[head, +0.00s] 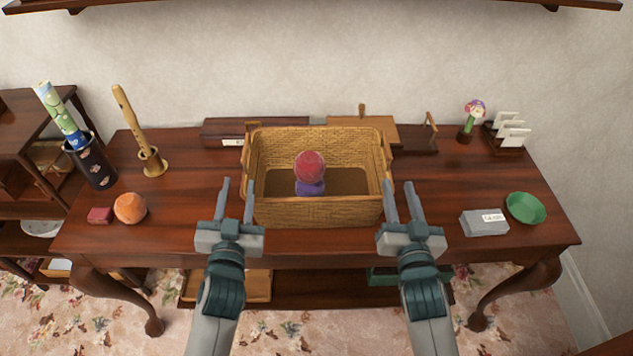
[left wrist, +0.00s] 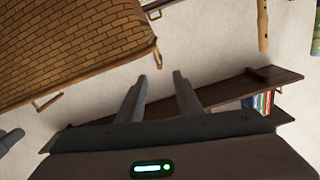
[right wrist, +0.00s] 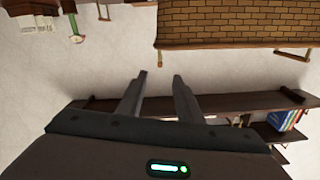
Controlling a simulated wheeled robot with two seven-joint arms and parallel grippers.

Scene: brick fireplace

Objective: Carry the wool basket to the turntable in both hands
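The woven wicker basket (head: 320,214) stands upright on the dark wooden table, with loop handles at its left and right ends. A red ball of wool (head: 309,166) sits on a purple one (head: 310,188) inside it. My left gripper (head: 237,181) is open and empty by the basket's front left corner. My right gripper (head: 399,184) is open and empty by the front right corner. The basket also shows in the left wrist view (left wrist: 70,45) and the right wrist view (right wrist: 235,22), apart from the fingers. I cannot make out a turntable.
A grey box (head: 484,223) and green dish (head: 526,208) lie right. A wooden flute (head: 130,119) stands back left. Wooden pieces (head: 370,132) lie behind the basket.

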